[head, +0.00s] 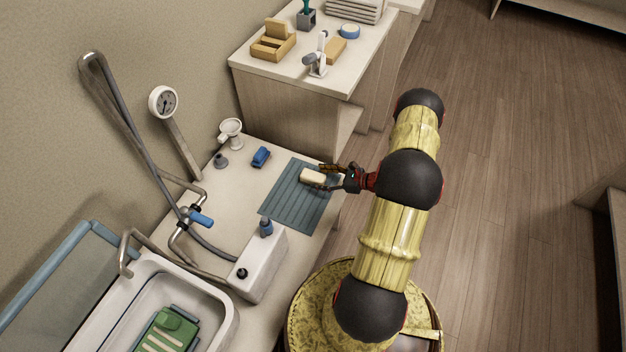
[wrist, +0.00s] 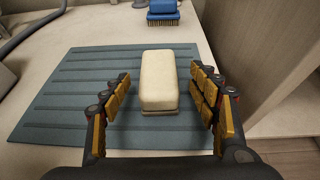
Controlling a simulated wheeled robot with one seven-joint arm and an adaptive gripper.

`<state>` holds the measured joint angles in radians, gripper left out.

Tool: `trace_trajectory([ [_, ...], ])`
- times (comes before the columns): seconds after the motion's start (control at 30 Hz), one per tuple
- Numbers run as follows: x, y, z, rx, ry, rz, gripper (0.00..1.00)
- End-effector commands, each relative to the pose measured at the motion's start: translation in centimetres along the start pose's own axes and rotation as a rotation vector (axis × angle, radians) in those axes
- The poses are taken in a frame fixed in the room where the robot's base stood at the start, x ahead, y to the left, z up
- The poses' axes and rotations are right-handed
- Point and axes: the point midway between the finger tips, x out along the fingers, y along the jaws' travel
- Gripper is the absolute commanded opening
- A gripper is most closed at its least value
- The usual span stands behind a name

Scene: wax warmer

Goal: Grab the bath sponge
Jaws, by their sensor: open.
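The bath sponge looks like a cream-coloured block (head: 312,176) with rounded edges, lying on a blue-grey ribbed mat (head: 290,205) on the counter. In the wrist view the sponge (wrist: 158,80) lies lengthwise between the two fingers, with a thin brownish layer along its bottom edge. My gripper (head: 328,177) is open, with one finger on each side of the sponge. In the wrist view my gripper (wrist: 160,100) shows a gap between each finger and the sponge. The near part of the mat is hidden by my gripper.
A blue brush (head: 261,157) lies beyond the mat, also at the top of the wrist view (wrist: 163,12). A white box (head: 258,265) with a blue-topped bottle stands nearer. A sink (head: 150,300) is at lower left. A higher cabinet (head: 300,100) stands behind.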

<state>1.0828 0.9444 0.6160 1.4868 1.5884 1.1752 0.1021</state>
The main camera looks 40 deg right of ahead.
Motion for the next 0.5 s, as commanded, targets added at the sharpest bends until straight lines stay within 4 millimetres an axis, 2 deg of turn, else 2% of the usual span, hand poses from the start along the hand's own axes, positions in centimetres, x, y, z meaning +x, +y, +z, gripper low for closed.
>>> trace_trajectory([
  [0.1,2.0,0.3,-0.3,-0.001,0.000,0.005,0.61],
  [0.23,3.6,0.2,-0.2,-0.001,0.001,0.003,0.61],
  [0.5,3.9,0.2,-0.1,-0.001,0.001,0.002,0.60],
])
